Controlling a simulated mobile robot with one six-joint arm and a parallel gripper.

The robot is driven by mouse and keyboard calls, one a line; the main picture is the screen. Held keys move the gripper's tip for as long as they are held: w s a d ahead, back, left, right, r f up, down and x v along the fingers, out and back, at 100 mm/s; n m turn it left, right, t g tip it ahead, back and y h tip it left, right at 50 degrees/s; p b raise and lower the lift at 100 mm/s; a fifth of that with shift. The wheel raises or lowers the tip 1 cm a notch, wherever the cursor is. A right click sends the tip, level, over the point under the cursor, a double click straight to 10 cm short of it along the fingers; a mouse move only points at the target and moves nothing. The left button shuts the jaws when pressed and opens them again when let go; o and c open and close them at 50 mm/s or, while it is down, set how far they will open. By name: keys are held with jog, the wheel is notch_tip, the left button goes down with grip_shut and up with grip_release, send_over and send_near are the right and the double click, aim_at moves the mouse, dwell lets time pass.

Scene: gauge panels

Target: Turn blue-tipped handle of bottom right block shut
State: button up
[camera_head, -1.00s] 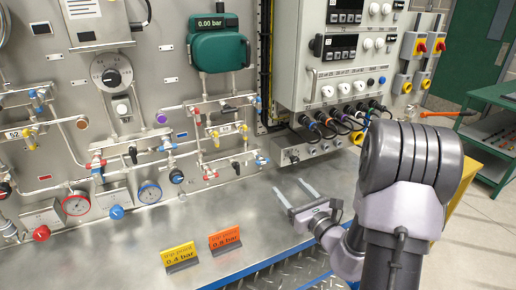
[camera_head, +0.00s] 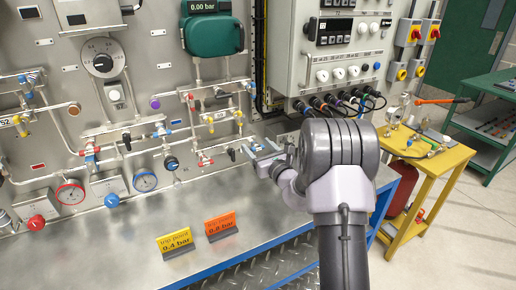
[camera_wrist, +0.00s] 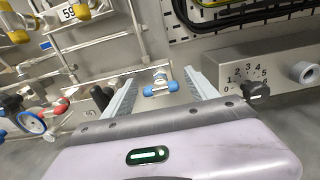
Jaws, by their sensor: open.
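The blue-tipped handle (camera_wrist: 160,88) shows in the wrist view as a short bar with a blue end on each side and a pale metal fitting at its middle. It lies crosswise between the fingers of my gripper (camera_wrist: 160,82), with a gap on both sides. My gripper is open and holds nothing. In the head view my gripper (camera_head: 257,150) is low in front of the panel, at the right end of the bottom right valve block (camera_head: 205,161). The handle is hard to make out there beside the fingers.
A grey box with a numbered dial (camera_wrist: 256,90) juts out right of the fingers. Red-tipped and black handles sit to the left.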

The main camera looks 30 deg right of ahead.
jog(key=c, duration=1.4)
jog(key=shift+o, duration=0.2)
jog(key=shift+p, duration=0.35)
jog(key=m+p, duration=0.3)
jog(key=shift+r, duration=0.15)
jog(key=m+p, duration=0.4)
jog(key=m, duration=0.1)
jog(key=shift+d+m+p, duration=0.15)
jog(key=shift+m+p, duration=0.2)
jog(key=shift+m, duration=0.05)
jog(key=m+p, duration=0.3)
jog(key=m, duration=0.1)
jog(key=shift+f+m+p, duration=0.2)
jog(key=shift+m+p, duration=0.5)
jog(key=shift+m, duration=0.6)
jog(key=shift+f+m+p, duration=0.2)
jog(key=shift+m+p, duration=0.5)
jog(key=shift+m, duration=0.6)
